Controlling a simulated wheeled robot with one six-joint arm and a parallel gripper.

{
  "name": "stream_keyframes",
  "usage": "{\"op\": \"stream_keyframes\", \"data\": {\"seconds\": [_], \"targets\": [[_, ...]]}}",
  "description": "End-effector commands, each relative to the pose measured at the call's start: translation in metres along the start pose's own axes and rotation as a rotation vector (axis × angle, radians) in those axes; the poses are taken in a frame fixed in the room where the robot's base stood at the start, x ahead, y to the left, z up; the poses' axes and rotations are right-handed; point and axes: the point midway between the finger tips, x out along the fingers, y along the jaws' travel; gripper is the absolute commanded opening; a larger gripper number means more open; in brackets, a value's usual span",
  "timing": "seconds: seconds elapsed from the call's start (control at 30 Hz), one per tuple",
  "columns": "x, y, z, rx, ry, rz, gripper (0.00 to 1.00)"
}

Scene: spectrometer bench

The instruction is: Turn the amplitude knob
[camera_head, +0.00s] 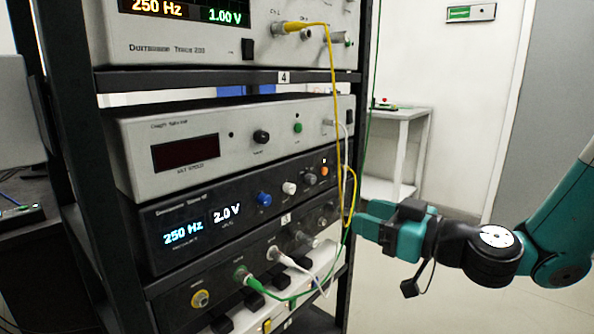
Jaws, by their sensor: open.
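A dark generator (210,262) in the rack shows 250 Hz and 2.0 V on its display (202,225). Its front carries a blue knob (264,199), a white knob (289,188) and a dark knob (311,180). The labels under them are too small to read, so I cannot tell which is the amplitude knob. My teal gripper (362,217) is open and empty, at the right of the rack near its right post, pointing left. It is apart from all three knobs. Cables pass close to its fingertips.
A yellow cable (333,80) hangs down the rack's right side. Green (290,298) and white cables plug in lower down. A grey unit (230,160) sits above the generator, and another generator (205,47) above that. Open floor lies behind my arm, near a white table (403,150).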

Motion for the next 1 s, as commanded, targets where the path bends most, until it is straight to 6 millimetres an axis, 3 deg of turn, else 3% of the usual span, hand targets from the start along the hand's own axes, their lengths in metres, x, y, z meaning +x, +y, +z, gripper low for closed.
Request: {"op": "stream_keyframes", "data": {"seconds": [0.17, 0.7, 1.0], "targets": [[0.019, 0.004, -0.003, -0.008, 0.009, 0.012, 0.49], [0.137, 0.004, -0.004, -0.008, 0.009, 0.01, 0.49], [0.17, 0.005, -0.002, -0.006, 0.007, 0.012, 0.49]]}}
